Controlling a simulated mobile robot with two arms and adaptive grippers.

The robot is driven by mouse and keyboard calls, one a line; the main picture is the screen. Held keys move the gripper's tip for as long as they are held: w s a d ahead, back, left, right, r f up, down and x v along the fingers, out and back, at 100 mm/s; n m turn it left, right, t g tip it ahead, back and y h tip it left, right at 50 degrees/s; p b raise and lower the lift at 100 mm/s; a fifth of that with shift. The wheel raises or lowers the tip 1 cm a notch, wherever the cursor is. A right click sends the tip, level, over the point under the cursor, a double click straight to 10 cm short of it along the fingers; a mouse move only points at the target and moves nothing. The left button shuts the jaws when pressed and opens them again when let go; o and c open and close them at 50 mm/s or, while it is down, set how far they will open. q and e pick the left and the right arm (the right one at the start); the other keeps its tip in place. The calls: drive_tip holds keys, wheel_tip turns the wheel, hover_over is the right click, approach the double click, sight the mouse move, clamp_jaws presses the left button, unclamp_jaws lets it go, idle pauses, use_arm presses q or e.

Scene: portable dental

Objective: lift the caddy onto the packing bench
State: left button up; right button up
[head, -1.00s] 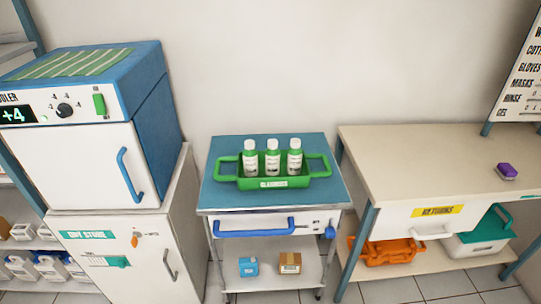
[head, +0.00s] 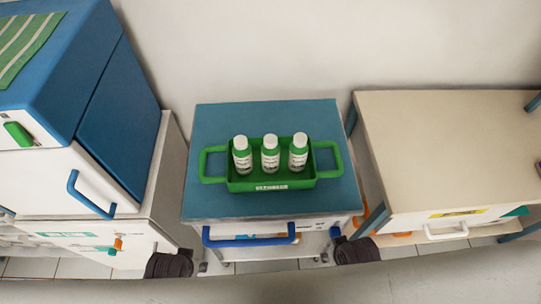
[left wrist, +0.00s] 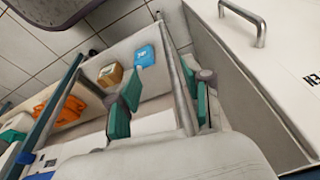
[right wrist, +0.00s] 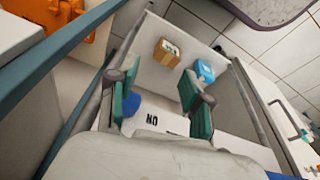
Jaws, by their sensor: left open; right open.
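The green caddy (head: 270,184) stands upright on the blue top of a wheeled cart (head: 310,205). It holds three white-capped bottles (head: 270,156) and has a loop handle on its left and right ends. The beige bench (head: 450,150) stands to the right of the cart, across a narrow gap; its top shows clear near the cart. My left gripper (left wrist: 160,98) is open and empty, in front of the cart's lower shelf. My right gripper (right wrist: 160,100) is open and empty near the cart's front. Neither wrist view shows the caddy. In the head view no fingertips show.
A blue bar handle (head: 250,238) sticks out from the cart's front. A blue-and-white cooler (head: 75,165) stands close on the left. A blue box (right wrist: 204,70) and a brown box (right wrist: 167,52) lie on the cart's lower shelf. An orange bin (right wrist: 57,14) is under the bench.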

use_arm(q)
wheel_tip(320, 180, up, 13)
drive_tip(key=w+p, duration=0.1)
drive_tip(key=p, duration=0.1)
use_arm(e)
wheel_tip(320, 180, up, 13)
drive_tip(key=w, duration=0.2)
use_arm(q)
wheel_tip(320, 180, up, 15)
drive_tip(key=n+t+h+p, duration=0.1)
drive_tip(key=n+t+h, duration=0.1)
hover_over(201, 166)
drive_tip(key=s+a, duration=0.2)
drive_tip(key=s, duration=0.2)
use_arm(e)
wheel_tip(201, 166, up, 15)
drive_tip(key=m+t+h, duration=0.2)
hover_over(338, 157)
drive_tip(key=s+a, duration=0.2)
drive_tip(key=s, duration=0.3)
use_arm(q)
drive_tip(key=shift+s+a+r, duration=0.15)
drive_tip(key=shift+s+a, duration=0.05)
drive_tip(key=shift+s, duration=0.1)
use_arm(e)
drive_tip(key=shift+w+a+r, duration=0.15)
drive_tip(key=shift+a, duration=0.05)
